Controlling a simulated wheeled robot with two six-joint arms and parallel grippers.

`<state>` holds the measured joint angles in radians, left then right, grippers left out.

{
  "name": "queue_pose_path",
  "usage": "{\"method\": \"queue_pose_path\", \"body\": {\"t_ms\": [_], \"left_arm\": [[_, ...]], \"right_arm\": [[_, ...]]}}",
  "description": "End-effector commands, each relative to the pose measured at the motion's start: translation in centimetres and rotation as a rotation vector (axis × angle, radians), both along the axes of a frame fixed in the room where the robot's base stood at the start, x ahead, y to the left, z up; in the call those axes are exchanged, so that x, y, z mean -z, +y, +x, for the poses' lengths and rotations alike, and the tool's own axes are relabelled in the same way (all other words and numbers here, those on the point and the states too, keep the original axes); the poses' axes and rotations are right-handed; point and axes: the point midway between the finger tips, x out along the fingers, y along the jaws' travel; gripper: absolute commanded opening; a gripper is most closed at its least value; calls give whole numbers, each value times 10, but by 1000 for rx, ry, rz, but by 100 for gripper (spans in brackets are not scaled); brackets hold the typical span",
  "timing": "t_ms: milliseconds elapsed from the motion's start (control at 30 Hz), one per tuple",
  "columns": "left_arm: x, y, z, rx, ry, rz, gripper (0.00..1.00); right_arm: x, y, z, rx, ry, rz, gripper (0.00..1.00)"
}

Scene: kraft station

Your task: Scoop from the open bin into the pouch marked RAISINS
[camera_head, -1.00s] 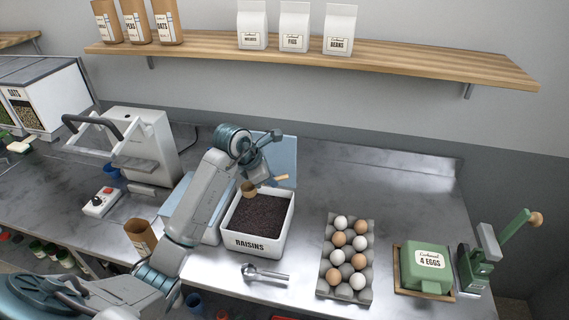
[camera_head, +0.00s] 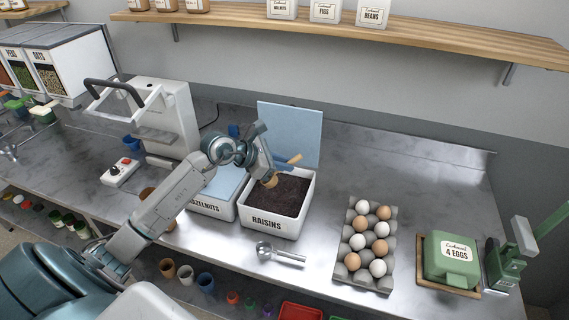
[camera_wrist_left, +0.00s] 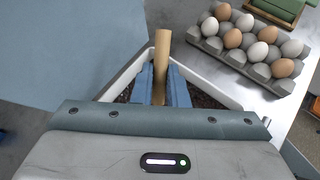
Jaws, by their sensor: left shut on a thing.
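The open bin labelled RAISINS (camera_head: 268,224) is white and filled with dark raisins (camera_head: 285,194). My left gripper (camera_head: 268,172) is over the bin's back left part, shut on the handle of a wooden scoop (camera_head: 270,182). The scoop's cup is low over the raisins; whether it touches them or holds any is unclear. In the left wrist view the scoop handle (camera_wrist_left: 162,55) stands between the fingers (camera_wrist_left: 160,88). A brown kraft pouch (camera_head: 147,193) is mostly hidden behind my left arm, its label out of sight. My right gripper is not in view.
A raised blue lid (camera_head: 290,130) stands behind the bin. A closed HAZELNUTS bin (camera_head: 208,210) adjoins it on the left. A metal scoop (camera_head: 280,254) lies in front. A sealer-like machine (camera_head: 165,110) stands left.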

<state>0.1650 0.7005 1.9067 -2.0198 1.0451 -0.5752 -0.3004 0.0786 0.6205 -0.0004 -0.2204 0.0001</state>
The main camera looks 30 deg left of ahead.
Motion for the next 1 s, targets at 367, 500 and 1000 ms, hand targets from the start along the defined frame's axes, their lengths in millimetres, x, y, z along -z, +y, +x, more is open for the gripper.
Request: {"method": "queue_pose_path", "body": {"t_ms": [367,500,1000], "left_arm": [[41,0,0,-1,2,0,0],[55,0,0,-1,3,1,0],[69,-2,2,1,24,30,0]], "right_arm": [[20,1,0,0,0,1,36],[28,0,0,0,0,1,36],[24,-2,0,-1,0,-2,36]]}}
